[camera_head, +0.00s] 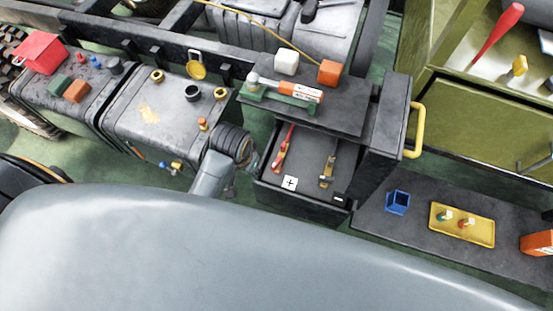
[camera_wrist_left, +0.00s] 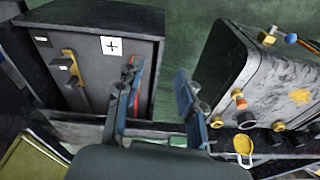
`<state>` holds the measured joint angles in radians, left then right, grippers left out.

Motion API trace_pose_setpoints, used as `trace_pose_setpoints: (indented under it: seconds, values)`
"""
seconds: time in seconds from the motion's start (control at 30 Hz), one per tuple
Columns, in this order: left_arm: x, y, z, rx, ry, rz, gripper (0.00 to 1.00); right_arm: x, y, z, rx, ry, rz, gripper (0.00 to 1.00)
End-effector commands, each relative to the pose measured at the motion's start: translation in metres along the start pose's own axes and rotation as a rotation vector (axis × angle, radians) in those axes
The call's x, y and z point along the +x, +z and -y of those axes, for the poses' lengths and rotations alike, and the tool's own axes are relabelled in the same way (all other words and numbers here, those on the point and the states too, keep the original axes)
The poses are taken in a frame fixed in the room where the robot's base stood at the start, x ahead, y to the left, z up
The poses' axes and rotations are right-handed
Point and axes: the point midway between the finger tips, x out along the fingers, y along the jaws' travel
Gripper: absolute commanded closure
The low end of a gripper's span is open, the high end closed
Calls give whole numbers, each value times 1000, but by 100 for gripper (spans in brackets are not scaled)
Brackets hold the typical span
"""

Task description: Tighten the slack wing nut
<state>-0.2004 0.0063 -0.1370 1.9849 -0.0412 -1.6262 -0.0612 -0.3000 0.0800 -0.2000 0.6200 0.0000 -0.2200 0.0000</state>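No wing nut can be made out with certainty, and I cannot tell which fastener is slack. A red clamp (camera_head: 283,150) and a yellow clamp (camera_head: 327,168) lie in the dark box, beside plus and minus labels. Both the red clamp (camera_wrist_left: 136,76) and the yellow clamp (camera_wrist_left: 75,68) show in the left wrist view. My left gripper (camera_wrist_left: 156,82) is open and empty, with its fingers apart over the gap between box and tank. Its left finger partly covers the red clamp. My right gripper is out of view.
The grey tank (camera_head: 150,115) carries brass fittings and an open yellow cap (camera_head: 196,67). A yellow tray (camera_head: 480,233) with small parts and a blue bin (camera_head: 397,202) stand at the right.

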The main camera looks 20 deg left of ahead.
Motion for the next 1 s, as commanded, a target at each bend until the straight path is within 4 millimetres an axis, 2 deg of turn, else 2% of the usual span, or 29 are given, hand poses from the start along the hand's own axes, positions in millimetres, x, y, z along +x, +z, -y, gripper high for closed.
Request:
trace_pose_setpoints:
  seconds: [0.03, 0.3, 0.43, 0.57, 0.67, 1.0]
  values:
    - [-1, -16, -3, 6, 5, 9, 62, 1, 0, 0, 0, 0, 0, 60]
    - [-6, -86, -21, 62, 30, 111, 62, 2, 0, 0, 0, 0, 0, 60]
    - [-10, -107, -28, 89, 35, 145, 62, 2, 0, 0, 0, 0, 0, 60]
    - [-8, -112, -30, 98, 36, 158, 62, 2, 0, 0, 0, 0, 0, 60]
    - [2, -110, -31, 99, 37, 162, 62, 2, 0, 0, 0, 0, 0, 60]
    - [70, -98, -33, 98, 37, 162, 62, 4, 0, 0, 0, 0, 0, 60]
